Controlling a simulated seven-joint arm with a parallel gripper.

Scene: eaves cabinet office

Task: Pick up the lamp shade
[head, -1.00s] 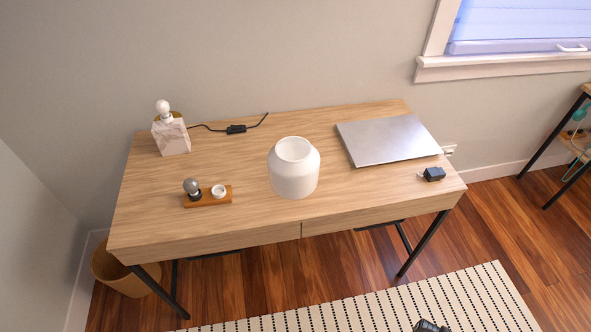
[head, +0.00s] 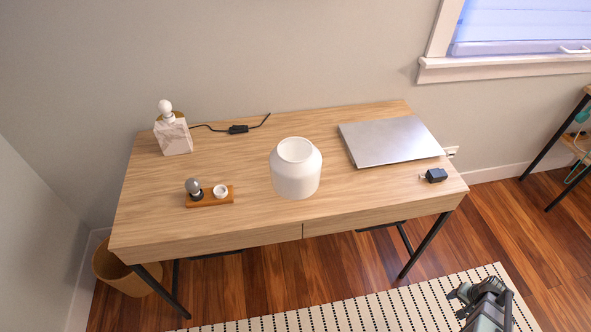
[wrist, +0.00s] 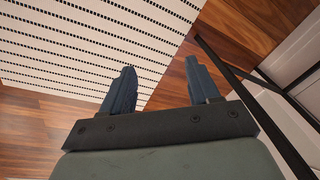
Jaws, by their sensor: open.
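The lamp shade (head: 296,172) is a white, rounded, jar-like piece with an open top. It stands upright near the front middle of the wooden desk (head: 250,178). My gripper (head: 457,302) is low at the bottom right of the head view, over the striped rug, well apart from the shade. In the wrist view my gripper (wrist: 160,82) has its two dark fingers spread, with nothing between them. The lamp base (head: 174,136), a marble block with a bare white bulb, stands at the desk's back left. The shade is not in the wrist view.
A wooden tray (head: 211,198) with a small bulb and a white ring lies left of the shade. A silver laptop (head: 390,141) and a black adapter (head: 435,175) lie to the right. A black cord switch (head: 239,129) is behind. A wastebasket (head: 121,272) stands at the left.

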